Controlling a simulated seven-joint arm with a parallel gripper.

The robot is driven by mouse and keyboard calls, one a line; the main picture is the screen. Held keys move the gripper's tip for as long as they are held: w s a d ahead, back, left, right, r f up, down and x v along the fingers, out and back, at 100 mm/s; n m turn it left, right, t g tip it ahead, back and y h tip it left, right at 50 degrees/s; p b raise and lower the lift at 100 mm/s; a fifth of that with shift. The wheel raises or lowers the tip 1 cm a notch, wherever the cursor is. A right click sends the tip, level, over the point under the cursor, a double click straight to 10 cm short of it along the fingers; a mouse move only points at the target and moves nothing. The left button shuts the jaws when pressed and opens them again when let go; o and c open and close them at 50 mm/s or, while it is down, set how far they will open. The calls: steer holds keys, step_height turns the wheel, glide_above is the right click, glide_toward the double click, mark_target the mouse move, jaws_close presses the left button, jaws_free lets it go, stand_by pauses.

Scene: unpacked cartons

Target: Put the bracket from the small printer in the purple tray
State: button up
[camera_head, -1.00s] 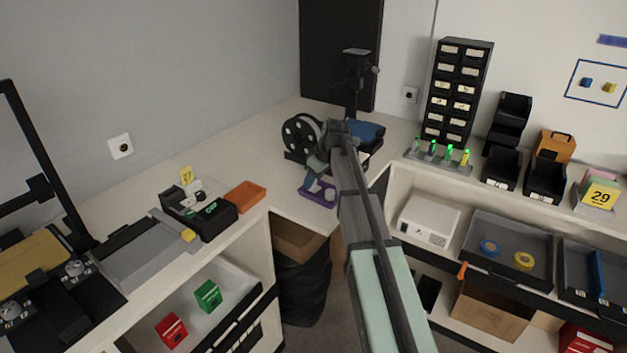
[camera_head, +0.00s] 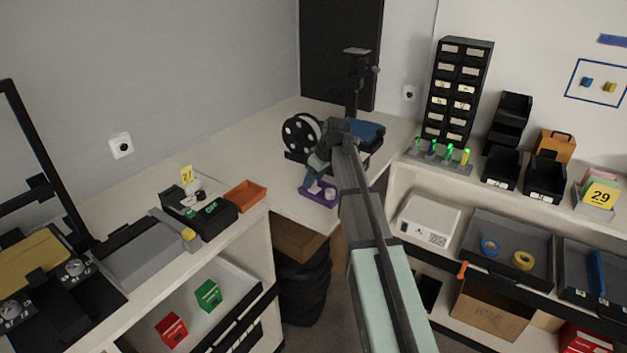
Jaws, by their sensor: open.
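The purple tray (camera_head: 319,194) lies on the corner worktop, in front of the small printer. My gripper (camera_head: 312,184) is open and points down at the tray's left part; its fingertips are small and partly hidden. A small pale piece (camera_head: 330,193) is in the tray, just right of my gripper; I cannot tell for sure that it is the bracket. The small printer (camera_head: 354,88) stands in the corner, with a dark upright, a blue bed (camera_head: 368,132) and a black spool (camera_head: 299,136) on its left. My arm hides part of its base.
An orange tray (camera_head: 245,196) and a black device (camera_head: 200,214) are on the left worktop, near a larger machine with a yellow plate (camera_head: 32,266). A drawer tower (camera_head: 458,90) and black bins stand to the right. Worktop left of the purple tray is clear.

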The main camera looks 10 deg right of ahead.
steer(key=v, duration=1.1)
steer(key=shift+d+r, duration=0.1)
steer(key=shift+o, duration=0.3)
